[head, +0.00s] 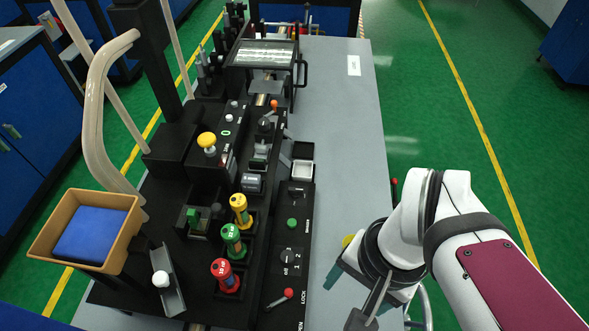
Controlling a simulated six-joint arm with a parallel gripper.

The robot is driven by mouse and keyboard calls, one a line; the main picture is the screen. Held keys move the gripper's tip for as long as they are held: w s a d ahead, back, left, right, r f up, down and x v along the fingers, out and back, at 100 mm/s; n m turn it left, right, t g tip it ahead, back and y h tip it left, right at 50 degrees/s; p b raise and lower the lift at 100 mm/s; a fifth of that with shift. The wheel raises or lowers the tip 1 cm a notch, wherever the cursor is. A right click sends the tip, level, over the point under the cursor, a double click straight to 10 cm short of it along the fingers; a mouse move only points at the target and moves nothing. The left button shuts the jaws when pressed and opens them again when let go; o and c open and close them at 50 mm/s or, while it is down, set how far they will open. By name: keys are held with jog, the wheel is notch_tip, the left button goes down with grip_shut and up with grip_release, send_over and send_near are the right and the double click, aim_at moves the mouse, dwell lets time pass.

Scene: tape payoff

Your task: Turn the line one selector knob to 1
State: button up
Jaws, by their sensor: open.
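A round black selector knob (289,256) sits on the dark control strip along the right side of the machine. White marks "off", "1" and "2" stand around it. Its pointer is too small to read, so I cannot tell its setting. My gripper (362,318) is at the lower middle of the head view, over the grey bench and to the right of and nearer than the knob. It is open and apart from the knob. The wrist and the bottom picture edge hide part of it.
A green button (292,223) and a red-tipped lever (288,293) flank the knob. Red (226,276), green (233,241) and yellow (240,211) spools stand to its left. The grey bench (345,130) is mostly clear beyond my arm.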

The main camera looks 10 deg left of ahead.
jog(key=w+a+m+h, duration=0.1)
jog(key=w+a+m, duration=0.1)
jog(key=w+a, duration=0.55)
send_over(287, 256)
notch_tip(287, 256, down, 2)
jog(key=f, duration=0.1)
jog(key=shift+m+h, duration=0.3)
jog(key=shift+m, duration=0.1)
notch_tip(287, 256, down, 15)
jog(key=shift+f, duration=0.1)
grip_shut()
